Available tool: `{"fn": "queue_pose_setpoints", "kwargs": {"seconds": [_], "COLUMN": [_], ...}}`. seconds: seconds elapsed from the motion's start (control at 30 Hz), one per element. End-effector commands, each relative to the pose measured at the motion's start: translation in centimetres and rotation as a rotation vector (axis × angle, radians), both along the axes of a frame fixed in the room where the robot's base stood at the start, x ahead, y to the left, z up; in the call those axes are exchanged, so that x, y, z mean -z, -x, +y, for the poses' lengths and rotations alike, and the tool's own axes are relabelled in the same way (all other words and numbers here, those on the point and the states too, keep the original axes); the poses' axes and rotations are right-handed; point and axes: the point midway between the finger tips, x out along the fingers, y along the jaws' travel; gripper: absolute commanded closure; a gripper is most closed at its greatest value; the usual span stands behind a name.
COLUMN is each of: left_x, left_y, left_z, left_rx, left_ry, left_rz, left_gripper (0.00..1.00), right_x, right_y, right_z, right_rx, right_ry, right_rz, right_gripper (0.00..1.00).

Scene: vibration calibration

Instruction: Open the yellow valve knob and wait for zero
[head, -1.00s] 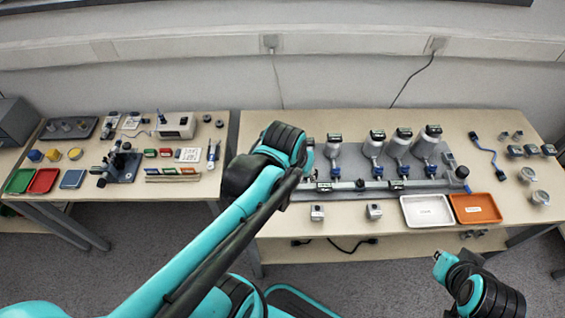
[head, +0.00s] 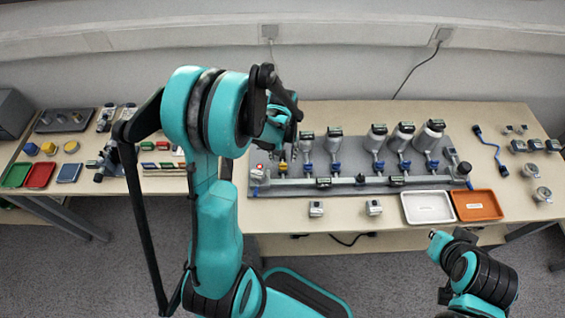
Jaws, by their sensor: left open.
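The yellow valve knob (head: 283,165) shows as a small yellow part at the left end of the grey manifold board (head: 350,187) on the right table. My left gripper (head: 284,132) hangs over the board's back left corner, just behind and above the knob. It is open and seems to hold nothing; its fingers are partly hidden by my own wrist. I cannot tell whether it touches anything there. Several gauge-topped canisters (head: 377,140) with blue valves stand along the board. Their readouts are too small to read.
A white tray (head: 427,207) and an orange tray (head: 476,205) lie at the front right of the table. Two small grey blocks (head: 316,209) sit at the front edge. My left arm partly hides the left table.

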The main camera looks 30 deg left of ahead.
Motion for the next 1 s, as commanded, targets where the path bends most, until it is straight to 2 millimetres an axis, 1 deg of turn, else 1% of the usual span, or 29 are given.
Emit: {"fn": "queue_pose_setpoints", "kwargs": {"seconds": [0.03,0.2,0.33,0.57,0.6,0.67,0.7,0.77,1.0], "left_x": [1.2,3.2,3.8,3.8,3.8,3.8,3.8,3.8,3.8], "left_y": [0.0,0.0,0.0,0.0,0.0,0.0,0.0,0.0,0.0], "left_z": [0.0,0.0,0.0,0.0,0.0,0.0,0.0,0.0,0.0], "left_rx": [0.0,0.001,0.001,0.001,0.001,0.001,0.001,0.001,0.007], "left_ry": [0.0,-0.001,-0.001,-0.001,-0.001,-0.001,-0.001,-0.001,-0.001], "left_rz": [0.0,-0.001,-0.001,-0.001,-0.001,-0.001,-0.001,-0.001,-0.001], "left_gripper": [0.53,0.53,0.53,0.53,0.58,0.74,0.85,1.0,1.0], "right_x": [0.7,1.4,1.6,1.5,1.5,1.5,1.5,1.5,1.6], "right_y": [0.0,0.0,0.0,0.0,0.0,0.0,0.0,0.0,0.0], "right_z": [0.0,0.0,0.0,0.0,0.0,0.0,0.0,0.0,0.0], "right_rx": [0.0,0.0,0.0,0.0,0.0,0.0,0.0,0.0,0.0], "right_ry": [0.0,0.0,0.0,0.0,0.0,0.0,0.0,0.0,0.0], "right_rz": [0.0,0.0,0.0,0.0,0.0,0.0,0.0,0.0,0.0], "right_gripper": [1.0,1.0,1.0,1.0,1.0,1.0,1.0,1.0,1.0]}}
